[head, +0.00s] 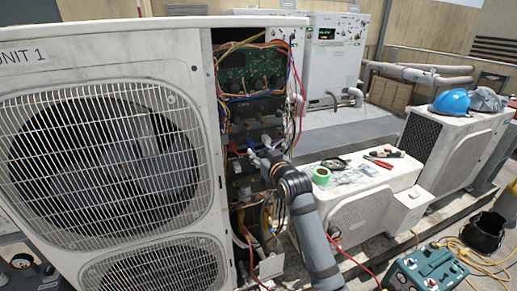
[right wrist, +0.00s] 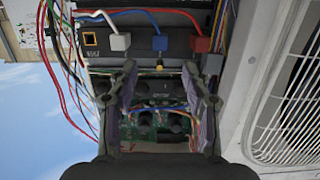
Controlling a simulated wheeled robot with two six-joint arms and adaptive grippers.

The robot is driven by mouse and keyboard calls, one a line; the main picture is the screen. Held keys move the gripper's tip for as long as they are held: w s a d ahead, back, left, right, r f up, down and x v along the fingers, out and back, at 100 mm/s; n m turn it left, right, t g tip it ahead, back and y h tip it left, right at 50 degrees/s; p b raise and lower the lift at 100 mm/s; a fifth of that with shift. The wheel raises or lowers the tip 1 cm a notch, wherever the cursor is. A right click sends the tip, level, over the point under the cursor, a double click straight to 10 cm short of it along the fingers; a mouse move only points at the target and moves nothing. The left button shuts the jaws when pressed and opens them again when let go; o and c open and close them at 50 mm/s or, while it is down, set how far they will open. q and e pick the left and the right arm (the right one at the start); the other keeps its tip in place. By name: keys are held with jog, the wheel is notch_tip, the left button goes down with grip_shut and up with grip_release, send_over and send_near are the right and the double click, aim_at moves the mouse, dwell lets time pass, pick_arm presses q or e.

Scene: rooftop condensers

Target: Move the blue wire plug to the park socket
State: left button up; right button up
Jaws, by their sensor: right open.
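In the right wrist view, which is upside down, the blue wire plug (right wrist: 159,43) sits in a dark terminal block, between a white plug (right wrist: 120,42) and a red plug (right wrist: 200,44). A yellow-framed empty socket (right wrist: 91,40) is left of the white plug; it looks like the park socket, but its small label is hard to read. My right gripper (right wrist: 159,72) is open and empty, its fingers pointing at the block, with the blue plug lined up between and beyond the tips. In the head view my right gripper (head: 260,153) reaches into the open cabinet. My left gripper is not in view.
Loose red, white and green wires (right wrist: 57,60) hang beside the block. A green circuit board (head: 250,68) is at the cabinet top. The fan casing (head: 110,150) stands left of the opening. A low white unit (head: 362,205) with tape and tools is at right.

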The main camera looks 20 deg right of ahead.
aim_at(252, 144)
jog(key=w+p, duration=0.1)
jog(key=w, duration=0.3)
jog(key=shift+f, duration=0.1)
jog(key=w, duration=0.3)
jog(key=w+f+p, duration=0.1)
jog(key=w, duration=0.2)
jog(key=shift+a+f, duration=0.15)
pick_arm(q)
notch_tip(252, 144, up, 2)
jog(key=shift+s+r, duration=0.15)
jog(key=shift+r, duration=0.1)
pick_arm(e)
jog(key=shift+w+f, duration=0.1)
jog(key=shift+c, duration=0.3)
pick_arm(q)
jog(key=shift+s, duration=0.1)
pick_arm(e)
grip_shut()
